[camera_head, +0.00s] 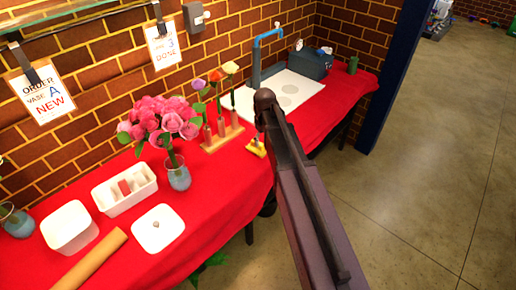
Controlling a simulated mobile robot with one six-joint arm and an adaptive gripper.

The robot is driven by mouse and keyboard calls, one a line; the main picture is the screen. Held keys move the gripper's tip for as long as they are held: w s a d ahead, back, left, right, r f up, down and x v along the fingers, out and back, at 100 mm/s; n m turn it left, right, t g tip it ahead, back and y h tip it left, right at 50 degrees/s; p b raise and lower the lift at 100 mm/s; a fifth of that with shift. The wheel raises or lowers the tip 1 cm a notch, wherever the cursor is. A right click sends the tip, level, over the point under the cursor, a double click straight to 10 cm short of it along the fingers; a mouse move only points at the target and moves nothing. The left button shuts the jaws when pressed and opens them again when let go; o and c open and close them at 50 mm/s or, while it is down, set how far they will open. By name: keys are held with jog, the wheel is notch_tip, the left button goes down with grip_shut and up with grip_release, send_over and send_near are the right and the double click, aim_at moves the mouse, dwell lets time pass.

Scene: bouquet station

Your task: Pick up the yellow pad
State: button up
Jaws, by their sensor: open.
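A small yellow piece (256,149), which looks like the yellow pad, lies on the red-covered table near its front edge. A small upright brownish part shows on or just behind it; I cannot tell which. My dark arm rises from the lower right and ends in a rounded joint above the table, just right of the yellow piece. My gripper is not visible; the arm may hide it. Whether anything touches the pad cannot be seen.
A wooden stand (222,138) with single flowers is left of the pad. A white board (285,92) and blue pipe (254,62) are behind.

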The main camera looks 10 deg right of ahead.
jog(key=w+n, duration=0.3)
jog(key=w, duration=0.7)
jog(key=shift+w, duration=0.35)
jog(key=shift+f, duration=0.15)
notch_tip(320, 180, down, 8)
jog(key=b, duration=0.8)
jog(key=shift+f+b, duration=0.15)
jog(key=shift+b, duration=0.15)
jog(key=shift+w+d+f+b, duration=0.1)
jog(key=shift+f+b, duration=1.2)
jog(key=shift+b, duration=0.05)
jog(key=shift+w+f+b, duration=0.1)
jog(key=shift+f+b, duration=1.2)
grip_shut()
